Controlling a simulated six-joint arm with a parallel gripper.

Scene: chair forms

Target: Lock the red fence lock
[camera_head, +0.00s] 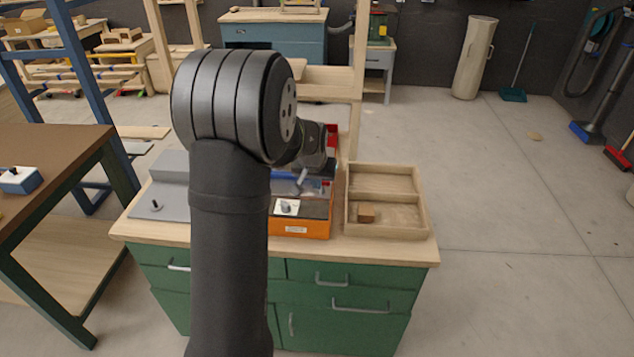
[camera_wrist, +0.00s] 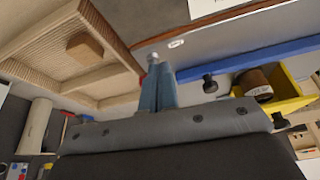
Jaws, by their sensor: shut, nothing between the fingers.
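In the wrist view my gripper (camera_wrist: 158,88) is shut and empty, its blue-grey fingers together beside a small silver knob. A blue bar (camera_wrist: 225,66) runs to the right of the fingers, with a black knob (camera_wrist: 209,84) below it. In the head view my gripper (camera_head: 302,178) is small and partly hidden by my own arm, above an orange-sided machine (camera_head: 303,228). A red part (camera_head: 332,130) shows at the back of this machine. I cannot tell whether it is the red fence lock; no red lock is clear in the wrist view.
A wooden tray (camera_head: 427,212) with a small wooden block (camera_head: 367,212) stands right of the machine on the green cabinet (camera_head: 345,300). A grey plate (camera_head: 160,202) lies left. In the wrist view a yellow holder (camera_wrist: 292,103) with a brown cylinder (camera_wrist: 257,81) is close at right.

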